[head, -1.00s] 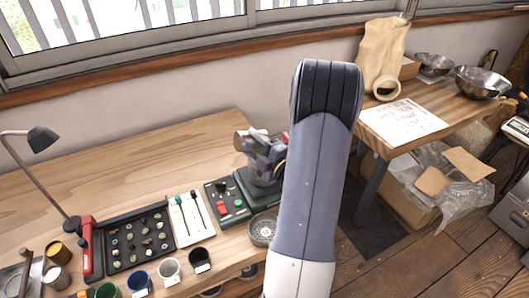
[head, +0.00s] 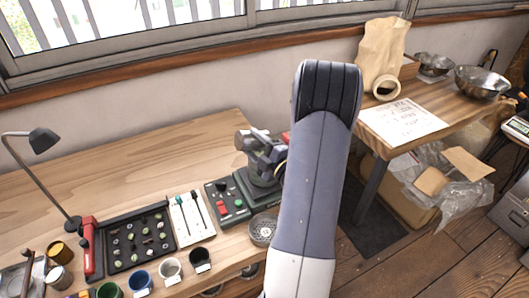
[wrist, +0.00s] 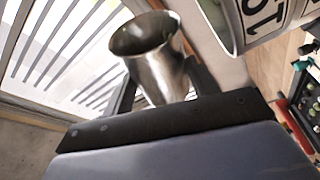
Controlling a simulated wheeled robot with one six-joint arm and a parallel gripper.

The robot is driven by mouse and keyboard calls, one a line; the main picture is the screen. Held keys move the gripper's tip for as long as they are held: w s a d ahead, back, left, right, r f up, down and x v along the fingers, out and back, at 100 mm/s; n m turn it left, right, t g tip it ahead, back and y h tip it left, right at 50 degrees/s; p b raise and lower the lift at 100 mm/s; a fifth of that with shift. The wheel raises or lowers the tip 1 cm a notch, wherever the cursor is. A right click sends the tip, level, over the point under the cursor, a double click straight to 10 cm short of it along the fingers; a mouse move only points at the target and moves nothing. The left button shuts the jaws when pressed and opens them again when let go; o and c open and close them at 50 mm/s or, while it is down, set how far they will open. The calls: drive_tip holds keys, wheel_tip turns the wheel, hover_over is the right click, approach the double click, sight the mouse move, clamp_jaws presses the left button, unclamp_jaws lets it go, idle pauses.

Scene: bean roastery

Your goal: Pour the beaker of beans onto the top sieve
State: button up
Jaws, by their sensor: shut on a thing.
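My gripper (wrist: 163,90) is shut on the metal beaker (wrist: 158,75), with one dark finger on each side of it. The beaker's round mouth shows in the wrist view; its inside is dark, and I cannot tell what beans are in it. In the head view my gripper (head: 270,152) is partly hidden behind my arm, above the green-based machine (head: 255,188) on the bench. A curved, light-walled thing with a large number label (wrist: 262,14) is at the wrist view's top right, apart from the beaker. I cannot tell for sure whether it is the top sieve.
A round perforated metal dish (head: 262,229) lies at the bench's front edge. Left of the machine are a white card (head: 192,217), a black sample tray (head: 138,240), several small cups and a lamp (head: 42,140). The bench's back left is clear. A second table holds a paper bag (head: 383,50).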

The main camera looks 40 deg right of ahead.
drive_tip(key=shift+s+d+r+m+p, duration=0.1)
drive_tip(key=shift+d+r+m+p, duration=0.2)
drive_tip(key=shift+m+p, duration=0.5)
idle(1.6)
drive_tip(key=shift+f, duration=0.1)
